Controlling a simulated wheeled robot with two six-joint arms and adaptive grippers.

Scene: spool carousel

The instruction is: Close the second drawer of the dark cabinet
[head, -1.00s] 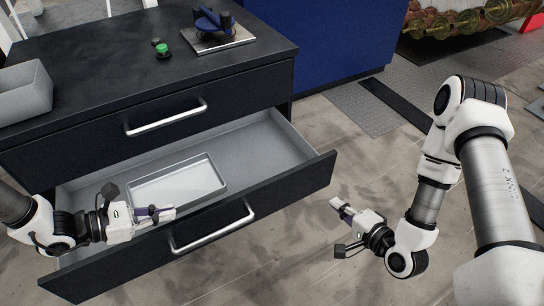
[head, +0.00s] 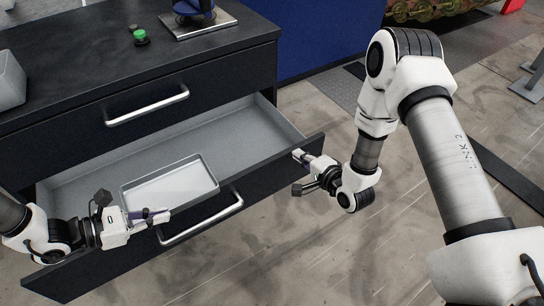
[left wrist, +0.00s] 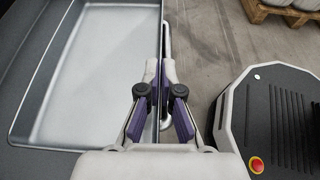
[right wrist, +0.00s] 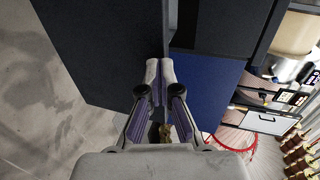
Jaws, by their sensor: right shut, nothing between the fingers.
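The second drawer (head: 257,141) of the dark cabinet (head: 84,63) stands pulled far out, below the closed top drawer. Its black front (head: 275,182) carries a silver bar handle (head: 203,221). My right gripper (head: 296,153) is shut and empty, its tips at the right end of the drawer front; contact is unclear. The right wrist view shows its closed tips (right wrist: 159,70) against the dark panel. My left gripper (head: 168,214) is low over the drawer's front edge, near the handle. Its tips (left wrist: 159,70) are close together in the left wrist view; whether they hold the edge is unclear.
A pale shallow tray (head: 213,165) lies inside the open drawer. The cabinet top holds a green button (head: 140,36), a blue device on a plate (head: 197,22) and a grey bin (head: 10,80). A blue cabinet (head: 325,35) stands behind.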

